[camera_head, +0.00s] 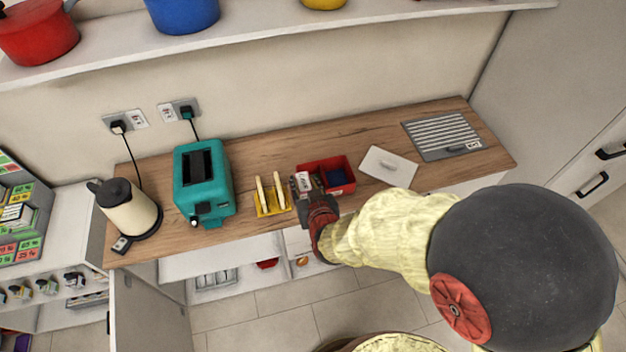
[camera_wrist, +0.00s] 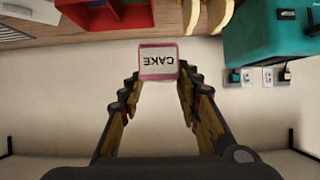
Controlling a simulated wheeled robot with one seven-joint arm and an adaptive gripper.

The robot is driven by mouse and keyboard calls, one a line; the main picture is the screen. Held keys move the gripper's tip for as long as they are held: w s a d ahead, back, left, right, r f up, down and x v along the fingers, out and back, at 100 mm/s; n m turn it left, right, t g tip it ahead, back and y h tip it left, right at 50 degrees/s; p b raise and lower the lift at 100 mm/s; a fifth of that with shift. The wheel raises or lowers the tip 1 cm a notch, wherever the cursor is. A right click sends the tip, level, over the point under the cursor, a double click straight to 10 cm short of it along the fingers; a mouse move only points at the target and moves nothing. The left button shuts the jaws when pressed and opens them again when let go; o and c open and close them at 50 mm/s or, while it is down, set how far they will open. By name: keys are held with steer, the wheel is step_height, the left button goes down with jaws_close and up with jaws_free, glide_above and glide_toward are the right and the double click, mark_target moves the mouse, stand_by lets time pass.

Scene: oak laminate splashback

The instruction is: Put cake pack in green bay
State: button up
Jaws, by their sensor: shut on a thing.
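The cake pack (camera_wrist: 158,62) is a small pink-edged block with a white CAKE label. It sits between the fingertips of my gripper (camera_wrist: 157,76), which is shut on it; the label reads upside down in the wrist view. In the head view the pack (camera_head: 303,181) and my gripper (camera_head: 312,197) are at the left end of the red divided box (camera_head: 348,188). In the head view my gripper hides part of the box.
A yellow toast rack (camera_head: 263,210) with slices stands just left of my gripper, with a teal toaster (camera_head: 217,190) and cream kettle (camera_head: 130,209) farther left. A white lid-like plate (camera_head: 377,163) lies right of the box. A slatted grey panel (camera_head: 440,137) is at the far right.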

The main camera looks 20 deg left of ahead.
steer(key=w+a+f+b, duration=0.1)
steer(key=w+f, duration=1.1)
steer(key=w, duration=0.1)
steer(key=shift+f, duration=0.3)
steer(key=shift+a+f, duration=0.1)
steer(key=shift+f+b, duration=0.3)
steer(key=shift+b, duration=0.15)
steer(key=shift+f+b, duration=0.25)
steer(key=shift+b, duration=0.05)
steer(key=o, duration=1.2)
